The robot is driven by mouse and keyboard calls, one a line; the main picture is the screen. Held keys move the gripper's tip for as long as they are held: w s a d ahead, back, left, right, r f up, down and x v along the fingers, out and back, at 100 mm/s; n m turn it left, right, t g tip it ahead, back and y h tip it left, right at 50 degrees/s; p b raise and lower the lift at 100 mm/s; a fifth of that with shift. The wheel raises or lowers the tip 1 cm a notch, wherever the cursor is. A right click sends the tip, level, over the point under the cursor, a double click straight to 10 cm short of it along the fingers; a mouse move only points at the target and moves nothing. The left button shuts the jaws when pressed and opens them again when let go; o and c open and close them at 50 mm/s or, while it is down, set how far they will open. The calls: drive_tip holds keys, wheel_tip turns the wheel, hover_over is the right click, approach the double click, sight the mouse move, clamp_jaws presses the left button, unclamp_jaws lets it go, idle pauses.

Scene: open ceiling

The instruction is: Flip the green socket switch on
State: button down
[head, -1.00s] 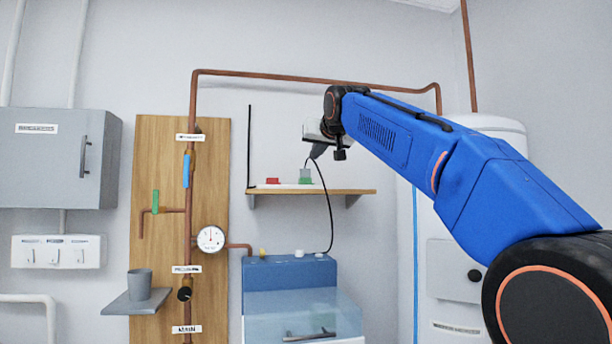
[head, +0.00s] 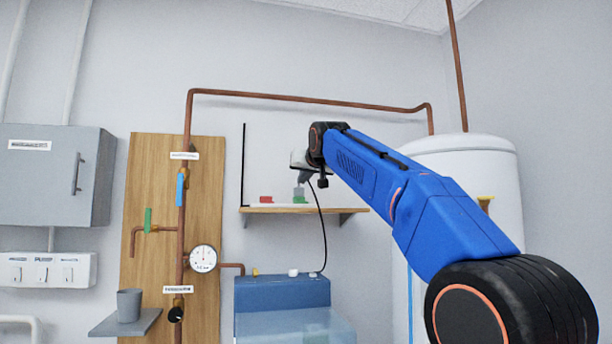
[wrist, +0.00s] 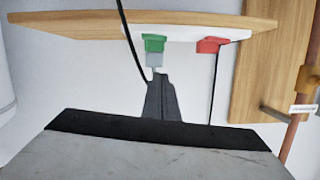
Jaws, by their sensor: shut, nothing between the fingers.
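The green socket (head: 300,199) sits at the right of a wooden shelf in the head view, with a grey block (head: 299,191) on top of it. The green socket also shows in the wrist view (wrist: 154,43), which looks upside down, with the grey block (wrist: 155,60) against it. A red socket (head: 266,199) sits to its left in the head view. My gripper (head: 303,180) is shut and empty, just above the grey block. In the wrist view its dark fingertips (wrist: 160,77) point at the grey block; whether they touch is unclear. The switch's position cannot be told.
The wooden shelf (head: 285,210) carries both sockets on a white strip (wrist: 185,33). A black cord (head: 322,222) hangs past the shelf's front to a blue box (head: 283,291) below. A white tank (head: 470,170) stands right. Copper pipes and a gauge (head: 203,258) are left.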

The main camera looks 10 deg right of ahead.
sight(302, 202)
drive_tip(key=x, duration=0.3)
drive_tip(key=shift+w, duration=0.2)
drive_tip(key=shift+a+f, duration=0.1)
drive_tip(key=shift+f, duration=0.9)
drive_tip(key=shift+a+f, duration=0.15)
drive_tip(key=shift+f, duration=0.85)
drive_tip(key=shift+a+f+n, duration=0.1)
drive_tip(key=shift+f+n, duration=0.2)
drive_tip(key=shift+r, duration=0.1)
